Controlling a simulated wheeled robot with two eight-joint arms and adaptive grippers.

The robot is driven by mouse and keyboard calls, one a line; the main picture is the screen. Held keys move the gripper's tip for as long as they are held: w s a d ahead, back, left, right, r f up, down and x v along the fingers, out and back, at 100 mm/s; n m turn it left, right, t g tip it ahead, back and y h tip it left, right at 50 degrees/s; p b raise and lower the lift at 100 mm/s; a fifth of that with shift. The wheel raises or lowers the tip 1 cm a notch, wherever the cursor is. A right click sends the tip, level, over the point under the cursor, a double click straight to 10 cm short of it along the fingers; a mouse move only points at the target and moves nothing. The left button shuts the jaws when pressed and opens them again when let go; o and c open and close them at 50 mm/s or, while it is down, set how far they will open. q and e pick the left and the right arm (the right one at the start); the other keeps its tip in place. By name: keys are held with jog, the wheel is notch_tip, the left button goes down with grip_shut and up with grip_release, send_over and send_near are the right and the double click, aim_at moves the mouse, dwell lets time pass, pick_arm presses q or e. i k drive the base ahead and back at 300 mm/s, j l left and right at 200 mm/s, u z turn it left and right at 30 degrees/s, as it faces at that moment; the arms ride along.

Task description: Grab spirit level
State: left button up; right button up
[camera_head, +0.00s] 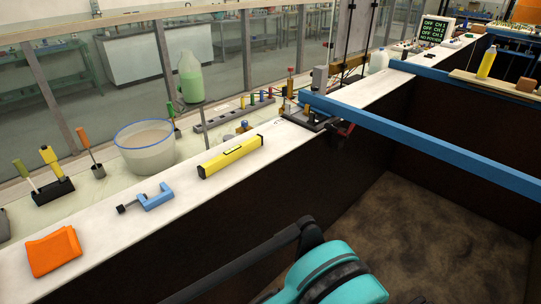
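The yellow spirit level (230,157) lies on the white ledge along the top of the dark flume wall, near the middle of the camera_head view. It is long and box-shaped, with dark marks on its top and end. It lies lengthwise along the ledge, with nothing on top of it. A teal and black part of my own body shows at the bottom, in front of the ledge. Neither of my grippers shows in this view.
A blue clamp (155,197) and an orange cloth (53,251) lie left of the level on the ledge. Behind stand a white bucket (146,151) and a grey power strip (222,115). A blue beam (430,148) spans the dark tank at right.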

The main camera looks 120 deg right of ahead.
aim_at(209, 168)
jog(key=z, duration=3.6)
jog(key=i+l+u, duration=0.25)
jog(key=i+l, duration=0.15)
jog(key=l, duration=0.25)
jog(key=i+l+u, duration=0.1)
jog(key=l, duration=0.25)
jog(key=i+l+u, duration=0.1)
jog(key=i+l, duration=0.2)
